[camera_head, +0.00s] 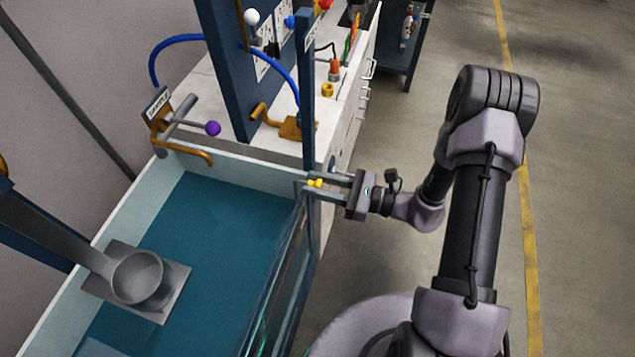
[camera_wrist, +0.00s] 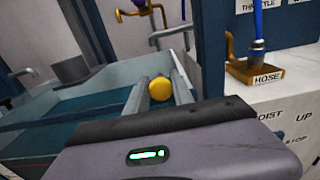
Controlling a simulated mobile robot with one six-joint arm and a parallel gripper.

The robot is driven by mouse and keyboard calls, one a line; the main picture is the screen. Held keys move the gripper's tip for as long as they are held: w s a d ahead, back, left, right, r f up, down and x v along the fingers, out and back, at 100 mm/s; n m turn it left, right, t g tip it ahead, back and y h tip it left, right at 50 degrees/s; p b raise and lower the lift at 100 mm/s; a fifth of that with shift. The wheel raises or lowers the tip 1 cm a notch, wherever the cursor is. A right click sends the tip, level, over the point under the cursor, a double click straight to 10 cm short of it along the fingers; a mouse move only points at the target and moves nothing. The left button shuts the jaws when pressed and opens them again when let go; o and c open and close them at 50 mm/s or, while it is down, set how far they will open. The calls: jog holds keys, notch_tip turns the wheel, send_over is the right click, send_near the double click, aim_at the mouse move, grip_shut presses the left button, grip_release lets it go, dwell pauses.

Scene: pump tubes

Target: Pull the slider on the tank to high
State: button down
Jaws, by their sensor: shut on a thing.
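The tank (camera_head: 130,185) is an open, pale-walled basin of teal water at the left of the head view. Its rim also shows in the wrist view (camera_wrist: 115,78). The slider's small yellow knob (camera_head: 315,183) is at the tank's right edge, near a dark blue upright post. In the wrist view the round yellow knob (camera_wrist: 161,90) sits between the two fingers. My gripper (camera_head: 312,183) reaches in from the right and is shut on the knob. The slider's track and any high or low marks are hidden or too small to tell.
A dark blue post (camera_head: 308,110) stands close beside my fingers. A white counter (camera_head: 215,90) behind the tank carries a brass hose fitting (camera_head: 290,127). A purple-knobbed lever (camera_head: 212,128) is at the tank's far corner. Open floor (camera_head: 400,260) lies to the right.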

notch_tip(320, 180, up, 10)
jog(key=p, duration=0.6)
jog(key=shift+w+r+p, duration=0.1)
jog(key=shift+r+p, duration=0.15)
jog(key=shift+p, duration=0.05)
jog(key=c, duration=1.1)
grip_release()
jog(key=shift+c, duration=0.2)
jog(key=p+v, duration=0.1)
jog(key=v, duration=1.6)
jog(key=shift+d+p, duration=0.25)
jog(key=shift+p, duration=0.15)
